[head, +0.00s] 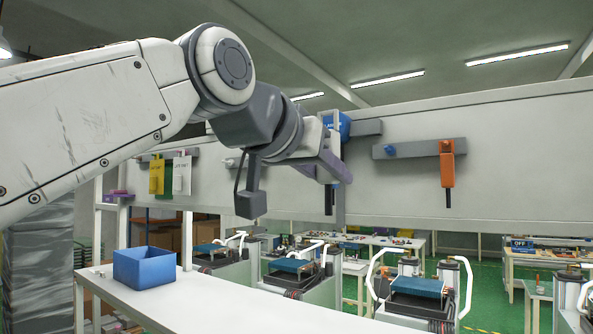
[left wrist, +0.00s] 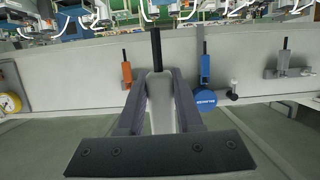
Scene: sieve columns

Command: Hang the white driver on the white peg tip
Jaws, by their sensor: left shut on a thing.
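My left gripper (head: 335,170) is in front of the wall panel and shut on the white driver. In the left wrist view the white driver (left wrist: 160,105) sits between the two fingers (left wrist: 160,90), its black shaft extending beyond them. In the head view the driver is largely hidden by the gripper. A small white peg (head: 228,162) appears on a grey bracket left of the gripper, partly behind my arm; a pale knob also shows in the left wrist view (left wrist: 234,83), right of the held driver. The gripper is apart from that peg.
An orange driver (head: 446,163) hangs right of a blue peg (head: 390,150). A blue driver (left wrist: 204,70) hangs near a blue disc (left wrist: 205,99). Yellow (head: 157,175) and white (head: 182,175) hanging items are farther left. A blue bin (head: 145,268) stands on the white table (head: 230,308).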

